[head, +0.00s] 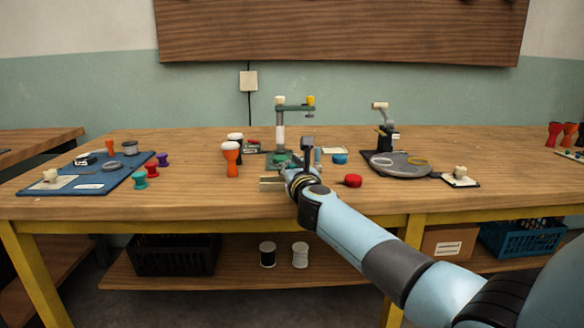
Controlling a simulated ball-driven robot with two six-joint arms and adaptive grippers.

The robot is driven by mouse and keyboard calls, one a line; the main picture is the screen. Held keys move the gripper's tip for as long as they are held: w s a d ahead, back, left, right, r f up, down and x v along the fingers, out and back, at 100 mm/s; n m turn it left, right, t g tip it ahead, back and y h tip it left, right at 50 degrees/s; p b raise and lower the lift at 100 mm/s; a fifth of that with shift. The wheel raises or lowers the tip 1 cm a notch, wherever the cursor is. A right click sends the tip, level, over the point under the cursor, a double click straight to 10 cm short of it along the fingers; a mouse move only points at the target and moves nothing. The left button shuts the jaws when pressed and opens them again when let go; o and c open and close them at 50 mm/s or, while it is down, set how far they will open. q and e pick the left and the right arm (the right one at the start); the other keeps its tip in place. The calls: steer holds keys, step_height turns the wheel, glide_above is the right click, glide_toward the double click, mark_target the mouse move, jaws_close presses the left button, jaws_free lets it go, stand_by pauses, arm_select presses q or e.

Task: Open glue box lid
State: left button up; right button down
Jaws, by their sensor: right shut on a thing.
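My right arm reaches in from the lower right, and its gripper (299,177) is over the front middle of the workbench. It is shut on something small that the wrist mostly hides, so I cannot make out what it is. A low pale metal piece (271,184) shows just left of the gripper. A dark upright piece (307,143) rises right behind it. I cannot tell for certain which thing is the glue box or its lid. My left gripper is not in view.
A green-based press stand (281,130) stands close behind the gripper. Orange and white goblet drums (231,158) stand to its left. A blue mat (75,185) with small parts lies at left. A grey round tray (398,168) is at right.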

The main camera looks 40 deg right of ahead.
steer(key=shift+s+a+f, duration=0.1)
steer(key=shift+a+f, duration=0.05)
steer(key=shift+f, duration=0.15)
steer(key=w+a, duration=0.1)
steer(key=w+a+b, duration=0.1)
steer(key=a, duration=0.1)
steer(key=w+a, duration=0.1)
steer(key=a, duration=0.1)
steer(key=shift+a+f, duration=0.1)
steer(key=shift+f, duration=0.05)
steer(key=c, duration=1.3)
jaws_free()
steer(key=shift+s+a+r, duration=0.1)
steer(key=shift+s+r, duration=0.05)
steer(key=shift+r, duration=0.1)
steer(key=shift+o, duration=0.6)
steer(key=shift+r, duration=0.1)
steer(key=v, duration=1.1)
steer(key=shift+s, duration=0.4)
